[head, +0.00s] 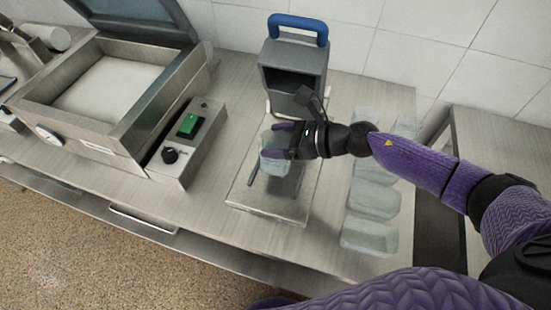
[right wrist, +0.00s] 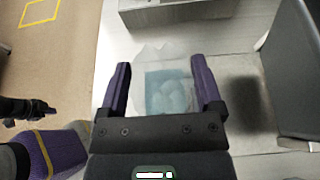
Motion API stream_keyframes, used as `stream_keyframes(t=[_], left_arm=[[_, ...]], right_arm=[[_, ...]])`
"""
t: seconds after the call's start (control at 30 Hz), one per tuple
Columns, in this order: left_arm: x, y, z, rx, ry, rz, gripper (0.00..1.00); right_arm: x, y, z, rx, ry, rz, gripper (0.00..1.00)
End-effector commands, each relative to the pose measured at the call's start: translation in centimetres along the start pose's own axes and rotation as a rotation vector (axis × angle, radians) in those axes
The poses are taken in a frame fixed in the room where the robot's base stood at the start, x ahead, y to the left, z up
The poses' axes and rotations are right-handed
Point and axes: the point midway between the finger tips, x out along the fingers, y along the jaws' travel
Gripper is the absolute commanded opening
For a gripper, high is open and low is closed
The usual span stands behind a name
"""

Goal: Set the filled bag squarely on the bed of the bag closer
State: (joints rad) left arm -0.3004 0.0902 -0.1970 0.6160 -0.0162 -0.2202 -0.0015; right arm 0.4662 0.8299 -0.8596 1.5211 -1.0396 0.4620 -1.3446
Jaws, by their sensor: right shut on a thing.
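The bag closer (head: 294,62) is a grey upright machine with a blue handle. Its bed (head: 250,203) is a flat pale plate in front of it. My right gripper (head: 276,148) reaches in from the right over the bed and is shut on the filled bag (head: 271,163). In the right wrist view the clear bag with pale blue contents (right wrist: 168,92) sits between the two fingers of the right gripper (right wrist: 163,88). Whether the bag touches the bed is unclear. A dark gripper-like end, seemingly my left gripper (right wrist: 27,109), shows at the left of that view; its jaws are unclear.
Several clear bags (head: 371,199) lie in a row on the counter right of the bed. A steel machine with an open lid (head: 105,95) and a control box with a green switch (head: 188,125) stand left. Some counter is clear between the box and the bed.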

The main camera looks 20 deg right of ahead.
Motion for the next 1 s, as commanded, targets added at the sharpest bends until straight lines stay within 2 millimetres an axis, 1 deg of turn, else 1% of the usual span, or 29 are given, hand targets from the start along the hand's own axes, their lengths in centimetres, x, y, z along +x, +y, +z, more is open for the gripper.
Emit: stream_keyframes(t=[0.1, 0.2, 0.27, 0.47, 0.63, 0.67, 0.7, 0.73, 0.93, 1.0], left_arm=[[1.3, 0.2, 0.4, 0.0, -0.007, 0.004, 0.0], [2.0, 0.3, 0.5, -0.001, -0.008, 0.005, 0.0], [2.1, 0.4, 0.5, -0.001, -0.009, 0.005, 0.0], [1.9, 0.3, 0.4, -0.001, -0.008, 0.005, 0.0], [2.5, 0.2, 0.4, -0.001, -0.007, 0.002, 0.0], [2.3, 0.1, 0.4, 0.0, -0.007, 0.001, 0.0], [2.3, 0.0, 0.4, 0.0, -0.006, 0.0, 0.0], [2.3, -0.1, 0.4, 0.001, -0.006, -0.001, 0.0], [2.2, -0.4, 0.3, 0.003, -0.005, -0.007, 0.0], [1.7, -0.4, 0.3, 0.003, -0.004, -0.007, 0.0]], right_arm=[[1.1, 0.0, -2.5, 0.005, -0.001, 0.0, 0.0], [1.7, 0.0, -4.1, 0.004, -0.001, -0.001, 0.0], [1.9, 0.0, -4.4, 0.001, -0.001, -0.001, 0.0], [1.8, 0.0, -4.2, -0.001, -0.001, -0.001, 0.0], [2.0, 0.0, -4.7, -0.001, -0.001, -0.001, 0.0], [1.9, 0.0, -4.6, -0.001, -0.001, 0.0, 0.9], [1.9, 0.0, -4.6, -0.001, -0.001, -0.001, 0.98], [1.9, 0.0, -4.6, -0.001, -0.001, -0.001, 1.0], [1.9, 0.0, -4.5, -0.001, -0.001, -0.001, 1.0], [1.7, 0.0, -4.0, -0.001, -0.001, -0.001, 1.0]])
